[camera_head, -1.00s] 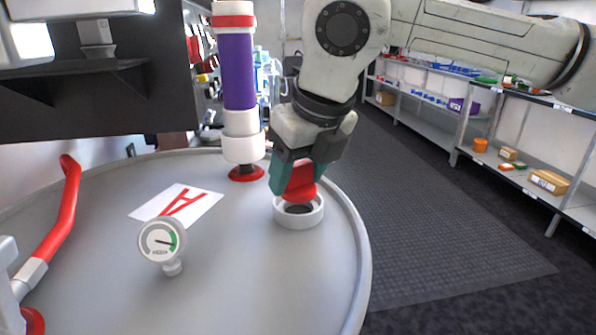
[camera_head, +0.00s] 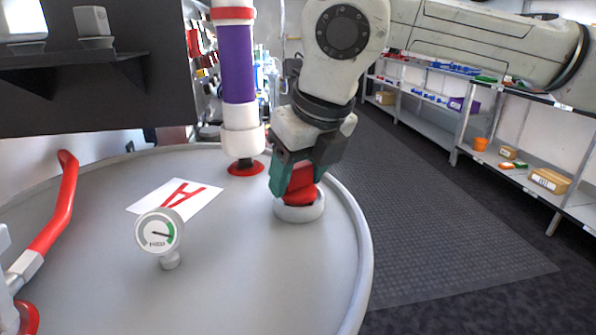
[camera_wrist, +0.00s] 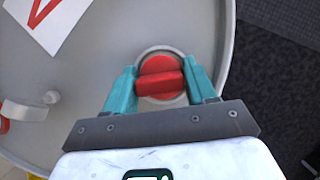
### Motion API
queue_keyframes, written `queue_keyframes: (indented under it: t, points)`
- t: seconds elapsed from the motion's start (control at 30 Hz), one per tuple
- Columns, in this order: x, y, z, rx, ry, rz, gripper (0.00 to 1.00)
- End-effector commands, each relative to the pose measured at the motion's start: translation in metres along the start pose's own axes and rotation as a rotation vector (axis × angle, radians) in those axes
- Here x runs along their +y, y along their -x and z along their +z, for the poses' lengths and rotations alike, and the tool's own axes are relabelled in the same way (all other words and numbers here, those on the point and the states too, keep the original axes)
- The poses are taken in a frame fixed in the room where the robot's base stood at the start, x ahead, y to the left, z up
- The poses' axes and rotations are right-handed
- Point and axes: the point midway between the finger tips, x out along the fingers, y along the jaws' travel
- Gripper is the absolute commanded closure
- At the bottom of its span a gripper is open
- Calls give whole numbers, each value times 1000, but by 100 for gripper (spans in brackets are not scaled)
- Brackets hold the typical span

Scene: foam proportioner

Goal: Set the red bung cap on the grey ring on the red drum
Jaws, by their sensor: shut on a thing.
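The red bung cap (camera_head: 300,195) is between the teal fingers of my gripper (camera_head: 296,180), which is shut on it. The cap sits at the opening of the grey ring (camera_head: 299,213), and its lower part is hidden by the ring's rim. In the wrist view the cap (camera_wrist: 160,77) is inside the outline of the ring (camera_wrist: 163,103), with a finger on either side of its raised bar. The ring stands near the right edge of the drum top (camera_head: 240,270), which looks grey from above.
A pressure gauge (camera_head: 159,232) stands on the drum top left of the ring. A purple and white pipe (camera_head: 239,80) rises behind it. A red curved pipe (camera_head: 58,205) is at the left. Shelves (camera_head: 500,120) stand far right.

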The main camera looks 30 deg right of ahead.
Motion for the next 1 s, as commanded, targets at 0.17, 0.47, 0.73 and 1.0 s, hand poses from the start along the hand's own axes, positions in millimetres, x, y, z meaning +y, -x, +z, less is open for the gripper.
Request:
queue_keyframes:
  t: [0.17, 0.47, 0.73, 1.0]
  points:
    - [0, -2, -1, 0, 0, 0, 75]
    - [0, 4, 2, 0, 0, 0, 75]
    - [0, 10, 4, 0, -1, 0, 75]
    - [0, 13, 6, 0, -1, 0, 75]
